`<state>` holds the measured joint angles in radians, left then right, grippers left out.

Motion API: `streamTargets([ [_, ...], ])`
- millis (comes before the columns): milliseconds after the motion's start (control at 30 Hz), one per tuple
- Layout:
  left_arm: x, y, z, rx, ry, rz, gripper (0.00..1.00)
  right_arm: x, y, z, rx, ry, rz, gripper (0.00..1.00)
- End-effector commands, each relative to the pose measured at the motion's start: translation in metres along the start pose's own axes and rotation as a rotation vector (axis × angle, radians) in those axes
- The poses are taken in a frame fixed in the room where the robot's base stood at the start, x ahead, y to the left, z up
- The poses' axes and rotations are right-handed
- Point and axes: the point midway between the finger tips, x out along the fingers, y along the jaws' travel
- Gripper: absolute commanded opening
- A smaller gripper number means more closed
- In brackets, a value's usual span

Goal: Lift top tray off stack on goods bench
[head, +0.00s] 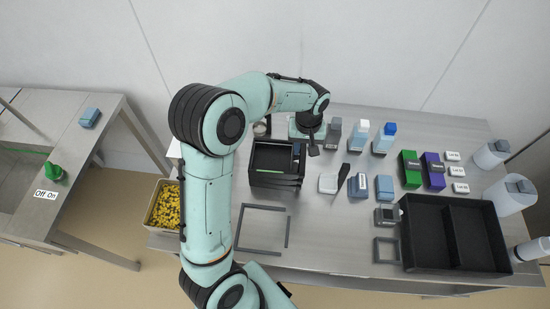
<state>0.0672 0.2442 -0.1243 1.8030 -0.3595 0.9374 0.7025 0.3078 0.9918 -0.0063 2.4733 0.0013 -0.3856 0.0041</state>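A stack of black trays (276,183) stands on the steel goods bench (330,230), left of its middle. The top tray is open and looks empty, with a dark inside. My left arm reaches up over the bench from below and bends to the right behind the stack. My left gripper (313,148) hangs just right of the stack's back right corner, near its rim. It is small and dark here, and I cannot tell whether its fingers are apart or whether it touches the tray. My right gripper is not in view.
Bottles (384,138), blue-grey blocks (358,186), green (410,169) and purple boxes (433,171) stand right of the stack. A large black two-part crate (455,269) is at front right. A flat grey frame (287,232) lies before the stack. A bin of yellow pieces (163,206) is left.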

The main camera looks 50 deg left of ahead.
Motion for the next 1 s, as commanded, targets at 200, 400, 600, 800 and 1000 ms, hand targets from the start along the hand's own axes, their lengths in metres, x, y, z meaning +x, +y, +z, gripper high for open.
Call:
streamTargets([
  [200,0.019,0.0,0.0,0.0,0.0,-0.001,0.32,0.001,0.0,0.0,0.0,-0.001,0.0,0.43],
  [400,0.044,0.002,-0.005,0.0,-0.003,-0.003,0.32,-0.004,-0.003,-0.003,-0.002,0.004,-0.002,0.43],
  [600,0.068,0.003,-0.006,0.0,-0.001,-0.001,0.32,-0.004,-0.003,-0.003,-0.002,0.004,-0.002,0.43],
  [800,0.07,0.003,-0.006,0.0,0.001,0.0,0.32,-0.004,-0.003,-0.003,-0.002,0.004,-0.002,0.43],
  [1000,0.07,0.003,-0.006,0.0,0.001,0.0,0.0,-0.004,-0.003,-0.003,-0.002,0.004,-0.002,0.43],
])
